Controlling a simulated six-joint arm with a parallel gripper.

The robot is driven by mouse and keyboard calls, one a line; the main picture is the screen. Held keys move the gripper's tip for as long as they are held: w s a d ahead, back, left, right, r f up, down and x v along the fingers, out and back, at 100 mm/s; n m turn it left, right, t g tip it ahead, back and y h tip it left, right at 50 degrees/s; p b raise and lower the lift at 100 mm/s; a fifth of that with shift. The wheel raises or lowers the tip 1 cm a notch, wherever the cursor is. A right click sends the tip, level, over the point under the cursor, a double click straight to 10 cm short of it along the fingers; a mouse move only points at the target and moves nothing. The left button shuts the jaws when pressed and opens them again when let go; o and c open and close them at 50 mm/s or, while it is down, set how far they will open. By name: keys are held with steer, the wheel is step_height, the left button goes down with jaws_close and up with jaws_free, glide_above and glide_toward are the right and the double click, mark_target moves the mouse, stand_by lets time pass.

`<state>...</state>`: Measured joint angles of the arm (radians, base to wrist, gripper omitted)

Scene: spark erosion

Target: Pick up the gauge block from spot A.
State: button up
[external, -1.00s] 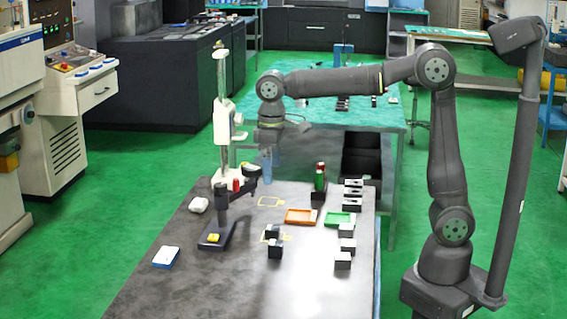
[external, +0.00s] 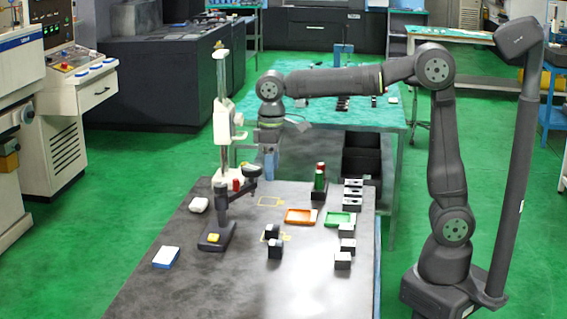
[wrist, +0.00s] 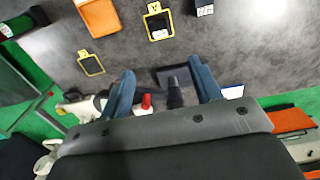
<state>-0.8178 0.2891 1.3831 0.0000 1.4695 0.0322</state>
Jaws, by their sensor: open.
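The gauge block (wrist: 158,22) appears as a small dark block inside the yellow outline of spot A (wrist: 146,28) in the wrist view. My gripper (external: 270,172) hangs above the far part of the table, beyond spot A and well above the tabletop. In the wrist view its two blue fingers (wrist: 163,68) are spread apart with nothing held between them.
A second yellow outline (external: 271,202) is empty. An orange tray (external: 300,216) and a green tray (external: 340,219) lie to the right. A white stand (external: 222,130) rises close left of my gripper, and a dark-based instrument (external: 215,236) stands left of spot A.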

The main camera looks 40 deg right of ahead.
glide_above(272, 227)
steer(key=f, duration=1.2)
steer(key=shift+s+a+f, duration=0.15)
steer(key=shift+s+a, duration=0.15)
steer(key=shift+a, duration=0.05)
steer(key=shift+w+d+f, duration=0.1)
steer(key=shift+d+f, duration=0.1)
steer(key=shift+f, duration=1.2)
steer(key=shift+w+d+f, duration=0.1)
steer(key=shift+d+f, duration=0.05)
steer(key=shift+f, duration=1.2)
jaws_close()
steer(key=shift+r, duration=0.15)
